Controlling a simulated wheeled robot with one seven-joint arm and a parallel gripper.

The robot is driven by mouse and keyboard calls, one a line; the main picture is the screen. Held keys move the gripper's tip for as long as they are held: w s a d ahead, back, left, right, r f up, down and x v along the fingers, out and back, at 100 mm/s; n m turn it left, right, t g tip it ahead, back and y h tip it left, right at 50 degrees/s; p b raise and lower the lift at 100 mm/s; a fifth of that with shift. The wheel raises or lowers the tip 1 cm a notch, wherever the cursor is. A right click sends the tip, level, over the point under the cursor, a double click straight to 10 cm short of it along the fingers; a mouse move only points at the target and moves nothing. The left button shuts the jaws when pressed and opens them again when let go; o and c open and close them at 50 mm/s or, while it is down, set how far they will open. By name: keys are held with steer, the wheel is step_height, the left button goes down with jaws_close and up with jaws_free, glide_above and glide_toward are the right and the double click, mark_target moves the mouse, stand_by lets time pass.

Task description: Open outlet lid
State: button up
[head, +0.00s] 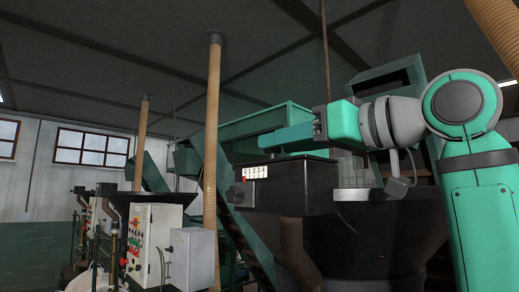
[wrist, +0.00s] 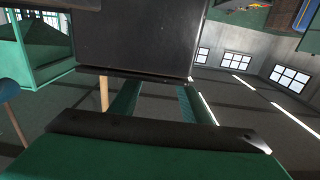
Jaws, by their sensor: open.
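A dark box-shaped outlet (head: 290,195) stands at the centre of the head view, with a white number plate (head: 255,172) on its front left. Its flat top seems closed, but I cannot tell the lid's edge from the box. My gripper (head: 272,140) reaches leftward just above this top; a gap or contact cannot be made out. In the wrist view my gripper (wrist: 158,90) is open, with two green fingers apart and nothing between them. A dark flat panel (wrist: 130,40) fills the top of that view, close to the fingertips.
A wide dark hopper (head: 370,230) lies below my arm. A green inclined conveyor frame (head: 250,125) runs behind the box. A tan vertical pipe (head: 212,130) and a grey control cabinet (head: 192,257) stand to the left. Open air lies above my gripper.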

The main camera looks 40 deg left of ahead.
steer(key=a, duration=0.7)
steer(key=shift+w, duration=0.2)
jaws_close()
